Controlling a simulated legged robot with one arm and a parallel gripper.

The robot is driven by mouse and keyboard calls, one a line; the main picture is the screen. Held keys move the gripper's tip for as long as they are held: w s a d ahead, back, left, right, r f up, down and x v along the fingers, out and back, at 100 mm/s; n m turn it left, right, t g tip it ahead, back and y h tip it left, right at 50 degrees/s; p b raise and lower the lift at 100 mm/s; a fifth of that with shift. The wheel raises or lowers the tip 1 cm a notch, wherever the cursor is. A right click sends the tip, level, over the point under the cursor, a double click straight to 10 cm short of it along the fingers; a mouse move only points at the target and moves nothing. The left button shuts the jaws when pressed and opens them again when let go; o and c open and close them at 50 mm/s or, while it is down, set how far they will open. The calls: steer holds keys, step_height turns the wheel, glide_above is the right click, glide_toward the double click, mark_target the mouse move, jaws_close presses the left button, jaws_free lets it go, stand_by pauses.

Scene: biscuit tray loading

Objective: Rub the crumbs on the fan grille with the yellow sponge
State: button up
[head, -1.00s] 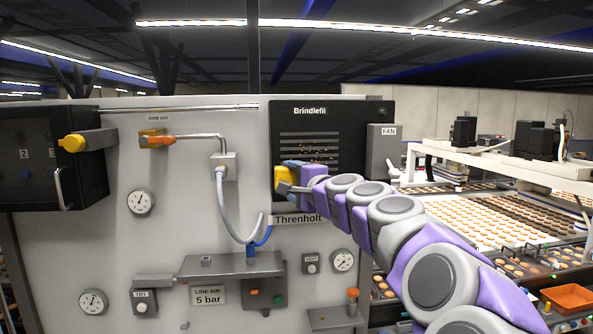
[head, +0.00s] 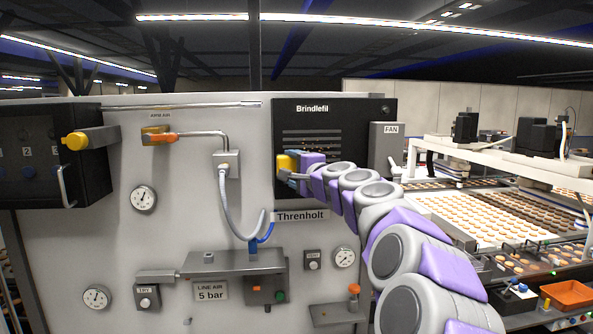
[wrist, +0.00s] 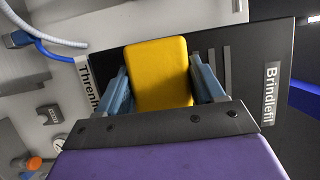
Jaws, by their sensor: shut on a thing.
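My gripper (head: 298,163) is shut on the yellow sponge (head: 286,162), in front of the lower left part of the black fan panel. In the wrist view the sponge (wrist: 158,72) sits between the two blue fingers of my gripper (wrist: 163,84). The fan grille (head: 300,131) is a set of grey slots under the "Brindlefil" label. Small orange-brown crumbs (head: 318,144) show faintly around the lower slots, partly behind my gripper. Some slots of the grille (wrist: 226,66) show beside the sponge in the wrist view. I cannot tell whether the sponge touches the grille.
A grey FAN box (head: 387,148) stands right of the panel. Left are an air pipe (head: 203,134) with an orange handle, a hanging hose (head: 230,213) and a black control box (head: 45,160). A "Threnholt" plate (head: 301,216) is below. Biscuit trays (head: 480,215) lie at right.

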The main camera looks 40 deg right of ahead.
steer(key=shift+a+r, duration=0.1)
steer(key=shift+a, duration=0.6)
steer(key=shift+w+d, duration=0.15)
steer(key=shift+d, duration=0.65)
steer(key=shift+w+a, duration=0.3)
steer(key=shift+a, duration=0.1)
steer(key=shift+w+d, duration=0.15)
steer(key=shift+w+d+p, duration=0.2)
steer(key=shift+d+p, duration=0.15)
steer(key=shift+d, duration=0.15)
steer(key=shift+s, duration=0.1)
steer(key=shift+s, duration=0.1)
